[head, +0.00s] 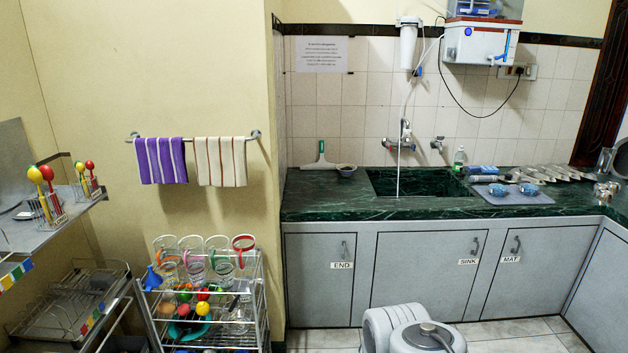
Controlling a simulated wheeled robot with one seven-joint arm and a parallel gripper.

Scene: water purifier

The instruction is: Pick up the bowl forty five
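White and grey parts of my arm show at the bottom centre, in front of the cabinets and well below the counter. My gripper's fingers do not show.
Blue cups rest on a grey mat (513,198) right of the sink. A wire rack (205,300) with glasses and colourful items stands at lower left. Cabinet fronts (427,270) close off the space under the counter.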

